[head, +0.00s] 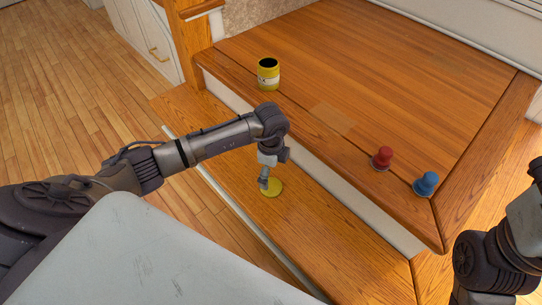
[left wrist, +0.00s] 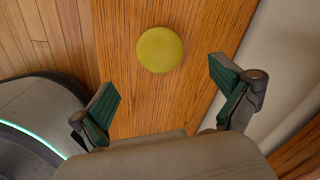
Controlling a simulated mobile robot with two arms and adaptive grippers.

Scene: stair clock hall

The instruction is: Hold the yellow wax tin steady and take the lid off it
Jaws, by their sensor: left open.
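The yellow wax tin (head: 268,76) stands upright on the upper wooden step, with a pale label and a dark, uncovered top. A flat round yellow lid (head: 273,190) lies on the lower step, apart from the tin. It also shows in the left wrist view (left wrist: 160,49), beyond my fingers. My left gripper (head: 264,184) points down beside and over the lid in the head view. Its two green-padded fingers are wide apart in the left wrist view (left wrist: 166,88), with nothing between them. Only part of my right arm shows at the right edge; its gripper is out of view.
A red knobbed piece (head: 382,158) and a blue one (head: 426,183) stand on the upper step (head: 400,70) at the right. A paler rectangle (head: 332,119) marks the upper step's front. The lower step (head: 340,250) is clear right of the lid.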

